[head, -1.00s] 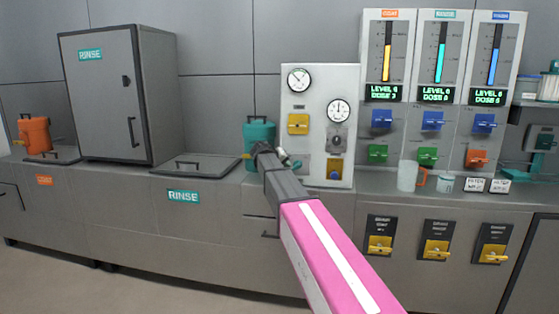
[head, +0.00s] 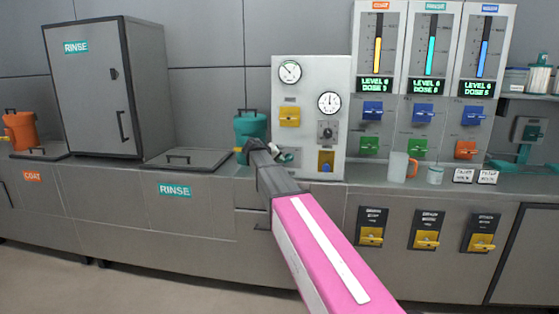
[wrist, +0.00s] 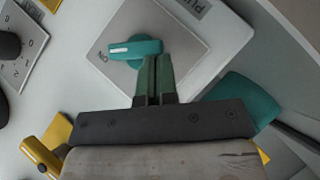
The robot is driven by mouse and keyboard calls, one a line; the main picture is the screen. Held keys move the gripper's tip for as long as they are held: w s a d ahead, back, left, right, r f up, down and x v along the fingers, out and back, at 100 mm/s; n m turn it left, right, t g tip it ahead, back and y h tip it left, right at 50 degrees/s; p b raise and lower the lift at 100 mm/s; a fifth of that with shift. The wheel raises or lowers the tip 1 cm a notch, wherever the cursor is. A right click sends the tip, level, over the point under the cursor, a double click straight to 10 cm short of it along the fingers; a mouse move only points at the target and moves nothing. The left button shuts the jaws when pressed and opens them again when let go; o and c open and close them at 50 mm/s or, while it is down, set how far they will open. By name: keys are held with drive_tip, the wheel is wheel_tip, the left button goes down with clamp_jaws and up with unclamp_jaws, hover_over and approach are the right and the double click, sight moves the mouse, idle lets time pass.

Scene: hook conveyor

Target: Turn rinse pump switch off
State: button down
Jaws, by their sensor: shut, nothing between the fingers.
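The rinse pump switch (wrist: 136,49) is a teal rotary handle on a pale square plate (wrist: 190,50) in the wrist view. The handle's white mark points left, close to "ON". My gripper (wrist: 157,62) is shut and empty, its green fingertips at the handle's lower right edge; I cannot tell whether they touch it. In the head view my gripper (head: 284,156) is at the grey panel's lower left, mostly hiding the switch.
The grey panel (head: 313,75) carries two gauges, a yellow switch (head: 290,116) and a black dial (head: 327,131). A teal container (head: 250,125) stands close at its left. A jug (head: 398,167) with an orange handle stands on the counter to the right.

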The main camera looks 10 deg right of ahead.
sight(287, 168)
drive_tip(key=shift+f+n+h, duration=0.2)
drive_tip(key=shift+n+h, duration=0.1)
drive_tip(key=shift+h, duration=0.1)
drive_tip(key=d+f+n+t+h, duration=0.1)
drive_tip(key=n+t+h, duration=0.1)
drive_tip(key=n, duration=0.2)
drive_tip(key=d+f+n+t+h, duration=0.1)
drive_tip(key=n+t+h, duration=0.1)
drive_tip(key=n+h, duration=0.1)
drive_tip(key=s+d+f+n+t+h, duration=0.1)
drive_tip(key=f+n+t+h, duration=0.1)
drive_tip(key=n, duration=0.3)
drive_tip(key=shift+h, duration=0.6)
drive_tip(key=shift+d, duration=0.15)
idle(0.6)
drive_tip(key=a+f, duration=0.1)
drive_tip(key=w+a+f, duration=0.1)
drive_tip(key=shift+a+f, duration=0.2)
drive_tip(key=shift+f, duration=0.2)
drive_tip(key=v, duration=1)
drive_tip(key=shift+s+f, duration=0.15)
drive_tip(key=shift+f, duration=0.15)
